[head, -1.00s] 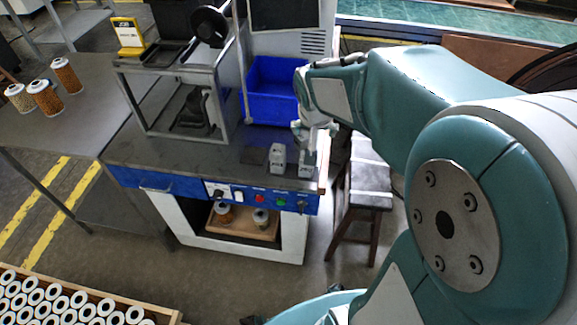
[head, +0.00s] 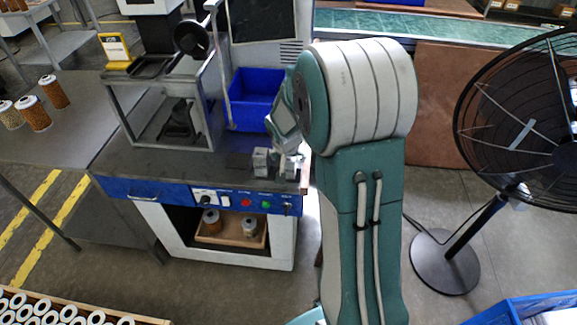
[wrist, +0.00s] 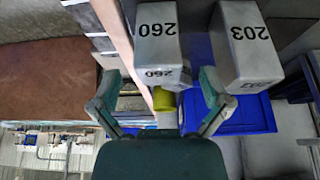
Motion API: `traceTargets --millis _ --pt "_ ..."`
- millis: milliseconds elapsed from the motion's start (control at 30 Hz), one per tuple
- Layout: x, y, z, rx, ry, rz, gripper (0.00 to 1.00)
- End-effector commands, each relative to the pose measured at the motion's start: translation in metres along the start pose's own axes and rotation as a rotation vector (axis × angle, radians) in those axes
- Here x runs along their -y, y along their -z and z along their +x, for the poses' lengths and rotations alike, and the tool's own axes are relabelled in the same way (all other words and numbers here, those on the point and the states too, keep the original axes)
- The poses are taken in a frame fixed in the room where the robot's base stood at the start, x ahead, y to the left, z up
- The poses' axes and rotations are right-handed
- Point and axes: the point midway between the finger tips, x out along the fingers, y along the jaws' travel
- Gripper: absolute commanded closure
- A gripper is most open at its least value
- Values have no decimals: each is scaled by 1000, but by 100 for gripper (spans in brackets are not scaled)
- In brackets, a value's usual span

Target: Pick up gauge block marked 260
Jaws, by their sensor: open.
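The grey gauge block marked 260 (wrist: 157,48) stands in the upper middle of the wrist view, its number showing on two faces. A similar block marked 203 (wrist: 241,48) stands to its right with a narrow gap between them. My gripper (wrist: 160,95) is open, its two fingers spread left and right below block 260, with nothing held. In the head view my gripper (head: 288,152) is at the right end of the bench, close beside a grey block (head: 261,161). No number is readable there, and my gripper partly hides that spot.
The workbench (head: 150,168) has a metal frame (head: 160,110) at its left and a blue bin (head: 254,95) behind the blocks. A black fan (head: 525,130) stands to the right. A table with filter cartridges (head: 33,112) is at the left.

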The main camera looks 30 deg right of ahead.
Motion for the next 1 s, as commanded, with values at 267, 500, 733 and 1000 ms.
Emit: traceTargets --millis 267,500,733,1000 --pt "-1 1 35 1 -1 0 3" --pt "-1 2 37 -1 0 0 3" --pt "-1 2 37 0 0 0 96" --pt "0 1 37 1 0 0 100"
